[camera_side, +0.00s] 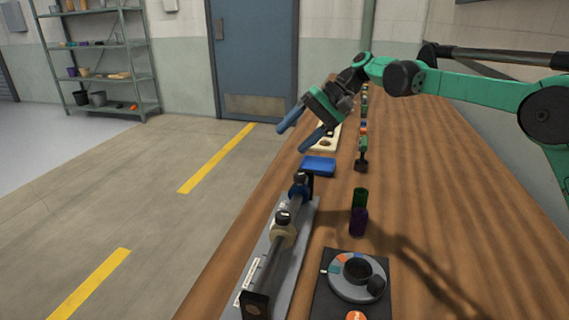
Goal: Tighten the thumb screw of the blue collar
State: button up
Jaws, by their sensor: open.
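The blue collar (296,191) sits on a dark shaft near the far end of the roller stand. Its dark thumb screw (300,177) points up from its top. My gripper (293,141) is open and empty, with two blue fingers spread apart and pointing down to the left. It hangs in the air above and beyond the blue collar, apart from it. How tight the screw is cannot be seen.
A blue tray (319,164) lies just beyond the stand (296,262). Green (360,197) and purple (358,223) cylinders stand to its right. A grey dial (345,288) sits on a black base in front. Small items line the table farther back. The right side of the table is clear.

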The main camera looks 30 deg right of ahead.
aim_at(301, 175)
jog(key=shift+w+d+f+n+t+h, duration=0.1)
jog(key=shift+d+f+n+h, duration=0.2)
jog(key=shift+f+n+h, duration=1.05)
jog(key=shift+w+d+f+n+t+h, duration=0.1)
jog(key=shift+d+f+n+h, duration=0.3)
jog(key=shift+f+n, duration=1.7)
jog(key=shift+d+f+n+t+h, duration=0.15)
jog(key=shift+f+n+h, duration=0.75)
jog(key=shift+n, duration=1.75)
jog(key=shift+r, duration=0.15)
